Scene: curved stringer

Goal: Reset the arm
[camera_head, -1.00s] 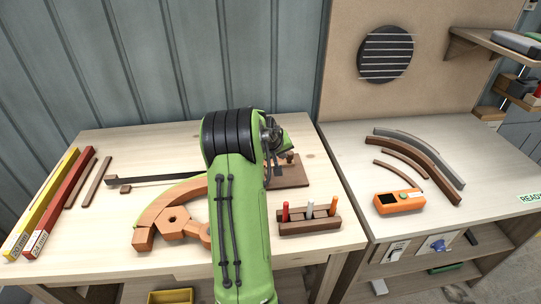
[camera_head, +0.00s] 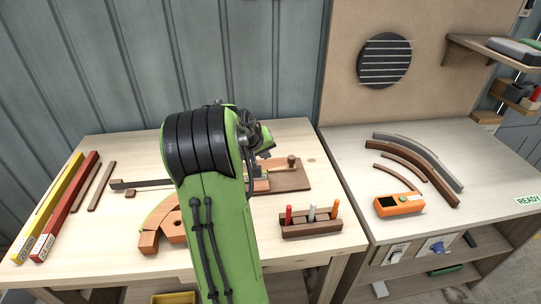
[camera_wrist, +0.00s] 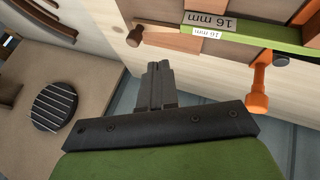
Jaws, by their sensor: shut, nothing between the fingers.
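My green arm rises from the bottom middle of the head view and hides part of the left workbench (camera_head: 110,240). My gripper shows in the wrist view (camera_wrist: 158,82), with its two dark fingers together and nothing between them. In the head view the fingers are mostly hidden behind the arm's black joint.
Yellow (camera_head: 48,205) and red (camera_head: 70,205) bars lie at the bench's left. A curved wooden form (camera_head: 150,235) sits partly behind my arm. A rack of pens (camera_head: 310,222) stands right of it. The right bench holds curved strips (camera_head: 415,155) and an orange device (camera_head: 399,204).

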